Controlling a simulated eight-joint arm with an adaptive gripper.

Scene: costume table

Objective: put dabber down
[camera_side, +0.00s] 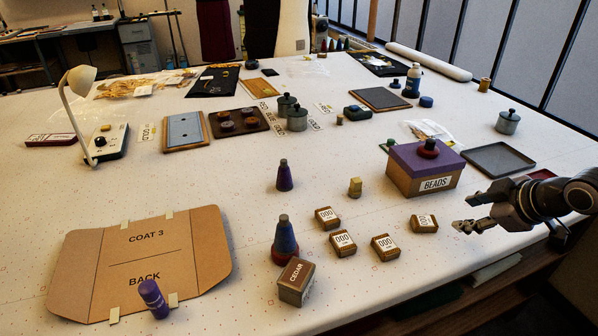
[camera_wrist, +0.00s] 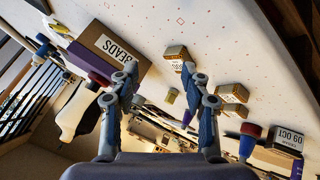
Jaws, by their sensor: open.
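Nothing in view is labelled as the dabber. A dark red, round-based piece with a dark knob (camera_side: 428,148) sits upright on the purple lid of the BEADS box (camera_side: 424,182); I cannot tell whether it is the dabber or a lid handle. My gripper (camera_side: 466,213) is at the right, front-right of that box and apart from it. Its fingers are spread and nothing is between them. In the wrist view the open fingers (camera_wrist: 158,68) frame white tabletop and a small labelled block (camera_wrist: 176,54), with the BEADS box (camera_wrist: 108,52) beside the left finger.

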